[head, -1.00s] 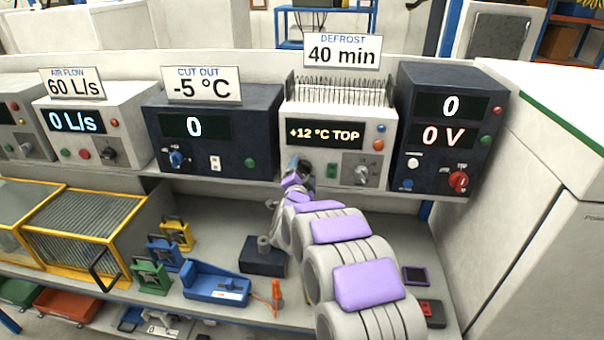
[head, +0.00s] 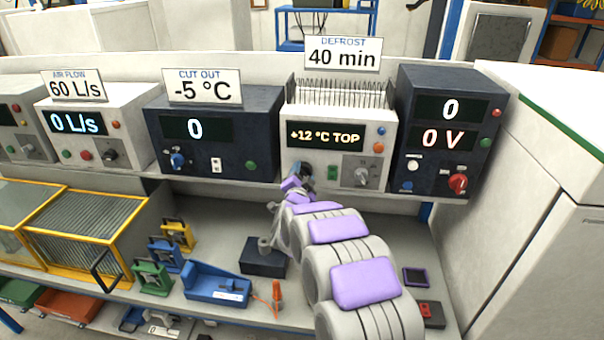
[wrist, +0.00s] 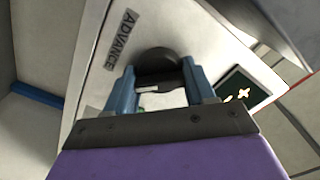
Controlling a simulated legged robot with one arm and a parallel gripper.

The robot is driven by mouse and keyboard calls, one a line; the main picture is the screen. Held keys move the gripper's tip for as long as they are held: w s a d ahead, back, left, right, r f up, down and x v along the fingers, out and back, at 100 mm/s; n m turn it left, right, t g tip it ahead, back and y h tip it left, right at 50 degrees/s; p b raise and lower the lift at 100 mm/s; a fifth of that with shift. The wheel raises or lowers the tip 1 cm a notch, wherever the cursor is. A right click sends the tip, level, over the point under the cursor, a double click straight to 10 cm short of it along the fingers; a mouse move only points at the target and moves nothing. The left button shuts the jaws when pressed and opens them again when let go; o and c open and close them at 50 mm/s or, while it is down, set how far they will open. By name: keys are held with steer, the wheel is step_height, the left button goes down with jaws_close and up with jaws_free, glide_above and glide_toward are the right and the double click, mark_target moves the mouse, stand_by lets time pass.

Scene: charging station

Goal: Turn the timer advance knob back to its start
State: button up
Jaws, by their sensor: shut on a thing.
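The timer advance knob (wrist: 157,62) is dark and round. In the wrist view it sits on a pale panel beside the label "ADVANCE" (wrist: 121,38). My gripper (wrist: 162,80) has its blue fingers on either side of the knob and is shut on it. A short white bar shows between the fingers. In the head view my gripper (head: 301,178) is at the lower left of the white defrost unit (head: 345,122), and my wrist partly covers the knob there.
A green switch (head: 332,173) and a grey dial (head: 362,175) are right of my gripper. Dark units stand on both sides, the right one with a red knob (head: 457,183). Below my arm, the bench (head: 215,235) carries a dark block (head: 264,262) and a blue tray (head: 215,284).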

steer(key=n+p, duration=0.4)
steer(key=shift+r, duration=0.2)
steer(key=n+p, duration=0.3)
steer(key=shift+n+p, duration=0.35)
steer(key=shift+n, duration=0.05)
steer(key=n+p, duration=0.2)
steer(key=n, duration=0.1)
steer(key=shift+n, duration=0.3)
steer(key=n+p, duration=0.2)
steer(key=n, duration=0.2)
steer(key=shift+n+p, duration=0.3)
steer(key=shift+p, duration=0.05)
steer(key=n+p, duration=0.1)
steer(key=n, duration=0.4)
steer(key=shift+a, duration=0.1)
steer(key=n+p, duration=0.1)
steer(key=n, duration=0.3)
steer(key=shift+f, duration=0.1)
steer(key=shift+f+n, duration=0.1)
steer(key=shift+n, duration=1)
steer(key=shift+f+n, duration=0.1)
steer(key=shift+n, duration=0.2)
